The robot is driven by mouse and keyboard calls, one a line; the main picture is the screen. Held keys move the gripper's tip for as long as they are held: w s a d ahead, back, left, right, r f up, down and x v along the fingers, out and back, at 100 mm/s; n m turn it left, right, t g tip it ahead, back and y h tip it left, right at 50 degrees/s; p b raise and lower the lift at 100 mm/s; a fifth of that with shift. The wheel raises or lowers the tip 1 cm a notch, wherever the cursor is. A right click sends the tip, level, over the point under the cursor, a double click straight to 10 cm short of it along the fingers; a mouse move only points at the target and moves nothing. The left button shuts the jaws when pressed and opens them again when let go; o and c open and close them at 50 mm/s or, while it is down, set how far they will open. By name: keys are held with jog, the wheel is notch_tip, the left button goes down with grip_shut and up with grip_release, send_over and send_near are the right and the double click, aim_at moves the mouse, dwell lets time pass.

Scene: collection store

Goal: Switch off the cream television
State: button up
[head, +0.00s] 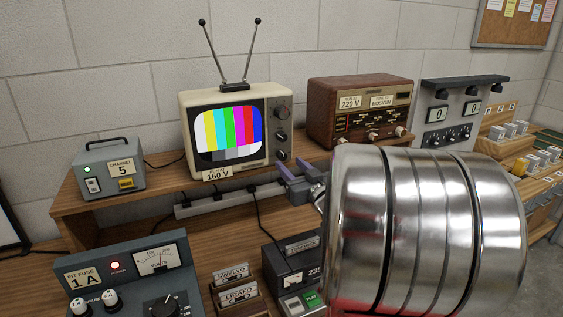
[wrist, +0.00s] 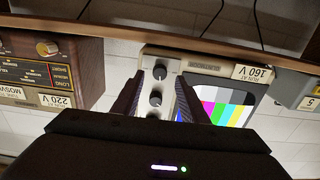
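The cream television (head: 262,94) stands on the wooden shelf, its screen (head: 228,133) lit with colour bars. Its antenna (head: 232,60) points up. A label below the screen reads "160 V". My gripper (head: 284,178) is in front of and below the television's lower right corner, open and empty. In the upside-down wrist view the fingers (wrist: 157,84) are apart, with two knobs (wrist: 160,72) showing between them. I cannot tell whether they touch the television.
A brown wooden radio (head: 350,100) labelled "220 V" stands right of the television. A grey "CHANNEL 5" box (head: 110,170) stands to its left. A power strip (head: 225,199) runs below the shelf. Meter boxes and a fuse panel (head: 130,262) fill the lower bench. My arm hides the right-hand part.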

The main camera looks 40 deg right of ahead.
aim_at(283, 158)
jog(key=shift+x, duration=2)
jog(key=shift+a, duration=0.1)
grip_shut()
